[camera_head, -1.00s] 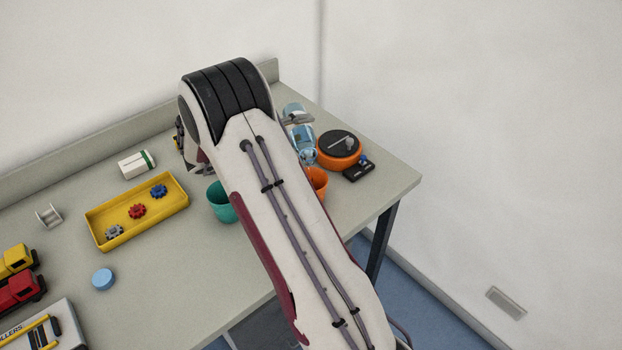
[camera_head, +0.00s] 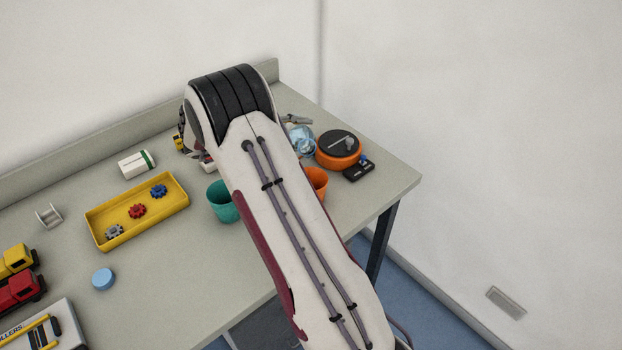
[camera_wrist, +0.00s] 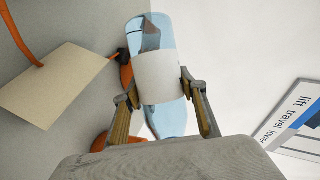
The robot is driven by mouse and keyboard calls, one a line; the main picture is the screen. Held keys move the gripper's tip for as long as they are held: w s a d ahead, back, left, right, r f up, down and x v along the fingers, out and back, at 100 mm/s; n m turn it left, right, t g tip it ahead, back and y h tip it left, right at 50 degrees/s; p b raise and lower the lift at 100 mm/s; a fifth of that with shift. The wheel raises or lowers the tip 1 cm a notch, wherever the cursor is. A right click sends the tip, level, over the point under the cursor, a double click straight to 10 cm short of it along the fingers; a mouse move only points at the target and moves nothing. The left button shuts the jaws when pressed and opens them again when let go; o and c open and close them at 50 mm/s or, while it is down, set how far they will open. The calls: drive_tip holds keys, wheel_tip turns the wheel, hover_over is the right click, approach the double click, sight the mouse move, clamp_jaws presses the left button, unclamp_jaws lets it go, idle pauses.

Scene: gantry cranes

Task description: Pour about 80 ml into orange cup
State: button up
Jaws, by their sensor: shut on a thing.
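A clear pale-blue bottle (camera_wrist: 141,35) with a blank white label is between the two fingers of my gripper (camera_wrist: 160,87), which is shut on it. In the head view the bottle (camera_head: 301,139) shows beyond my arm, foreshortened, so its exact tilt and liquid level cannot be told. The orange cup (camera_head: 319,181) stands on the table just in front of the bottle, its left part hidden by my arm. I see no stream between bottle and cup. My gripper is mostly hidden in the head view.
A teal cup (camera_head: 221,203) stands left of my arm. An orange round device with a black top (camera_head: 339,147) and a small black box (camera_head: 358,170) are close right of the bottle. A yellow tray (camera_head: 97,226) with gears lies left. The table's right edge is near.

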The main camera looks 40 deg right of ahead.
sight(297, 128)
drive_tip(key=shift+s+r+n+g, duration=0.2)
drive_tip(key=shift+n+g, duration=0.1)
drive_tip(key=shift+n, duration=0.2)
idle(2.6)
drive_tip(key=shift+a+y, duration=0.1)
drive_tip(key=shift+y, duration=0.2)
drive_tip(key=shift+s+a+r+n+g+y, duration=0.15)
drive_tip(key=shift+s+r+n+g+y, duration=0.15)
drive_tip(key=shift+r+n+g, duration=0.25)
drive_tip(key=shift+s+a+r+n+g, duration=0.1)
drive_tip(key=shift+s+r+n+g, duration=0.15)
drive_tip(key=shift+r, duration=0.2)
drive_tip(key=shift+s+a+r+n, duration=0.15)
drive_tip(key=shift+r+n, duration=0.15)
drive_tip(key=shift+r, duration=0.15)
drive_tip(key=shift+s+a+f+n+g+y, duration=0.1)
drive_tip(key=shift+s+f+n+g+y, duration=0.15)
drive_tip(key=shift+f+n+g+y, duration=0.3)
drive_tip(key=shift+r+n, duration=0.1)
drive_tip(key=shift+n, duration=0.15)
drive_tip(key=shift+r+n+g+y, duration=0.1)
drive_tip(key=shift+n+g+y, duration=0.15)
drive_tip(key=shift+n+g, duration=0.5)
drive_tip(key=shift+s+a+f+n+g+y, duration=0.1)
drive_tip(key=shift+f+n+g+y, duration=0.3)
drive_tip(key=shift+f+n+g, duration=0.8)
